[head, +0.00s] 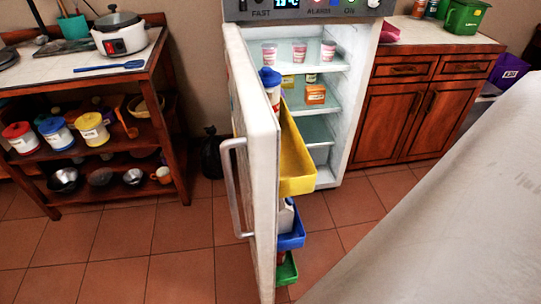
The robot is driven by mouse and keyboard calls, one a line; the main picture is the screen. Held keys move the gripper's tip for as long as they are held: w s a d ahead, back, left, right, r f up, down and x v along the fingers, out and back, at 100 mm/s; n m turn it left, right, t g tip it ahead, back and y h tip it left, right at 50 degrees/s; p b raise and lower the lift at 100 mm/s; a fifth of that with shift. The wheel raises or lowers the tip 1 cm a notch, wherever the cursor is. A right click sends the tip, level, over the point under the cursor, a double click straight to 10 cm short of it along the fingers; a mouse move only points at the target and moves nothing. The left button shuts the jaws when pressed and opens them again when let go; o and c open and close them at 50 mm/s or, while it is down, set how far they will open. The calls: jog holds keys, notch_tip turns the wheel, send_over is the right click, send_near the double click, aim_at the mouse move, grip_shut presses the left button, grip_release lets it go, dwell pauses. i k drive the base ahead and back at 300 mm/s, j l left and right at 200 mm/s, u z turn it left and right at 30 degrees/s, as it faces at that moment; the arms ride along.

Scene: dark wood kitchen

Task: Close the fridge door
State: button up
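The white fridge door (262,150) stands wide open in the head view, swung out toward me and seen nearly edge-on. Its long grey handle (231,188) is on the left, outer face. The door's inner side holds a yellow bin (296,160), a blue bin (291,232) and a green bin (287,270). A blue-capped bottle (270,84) stands at the top of the door. The fridge body (354,100) is behind, with cups and small boxes on its lit shelves. My gripper is not in view.
A wooden shelf unit (160,70) with a rice cooker (121,36) and jars stands at the left. Wooden cabinets (405,120) stand right of the fridge. A large pale surface (460,200) fills the lower right.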

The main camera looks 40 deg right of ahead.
aim_at(275, 163)
jog(key=i+j+z, duration=0.1)
jog(key=z, duration=0.25)
jog(key=i+j+z, duration=0.1)
jog(key=j+z, duration=0.25)
jog(key=i+j+z, duration=0.1)
jog(key=z, duration=0.25)
jog(key=i+j+z, duration=0.1)
jog(key=j+z, duration=0.35)
jog(key=j, duration=0.3)
jog(key=k+j, duration=0.1)
jog(key=j, duration=0.2)
jog(key=k+j+z, duration=0.1)
jog(key=j, duration=0.25)
jog(key=k+j, duration=0.2)
jog(key=j+z, duration=0.05)
jog(key=j, duration=0.05)
